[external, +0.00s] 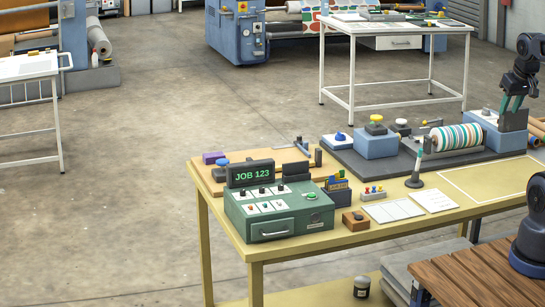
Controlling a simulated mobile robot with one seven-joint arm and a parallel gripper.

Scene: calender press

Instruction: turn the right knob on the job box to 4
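The job box (280,216) is a green box on the yellow table, left of centre. My gripper (512,104) is at the upper right, pointing down, far from the job box. Its two teal fingers look apart, with nothing seen between them.
A striped roller (457,137) and a blue block with a yellow knob (376,140) stand on a dark plate behind the box. A wooden block (355,220), white cards (393,210) and a small post (415,172) lie to its right. A wooden board (207,178) lies behind it.

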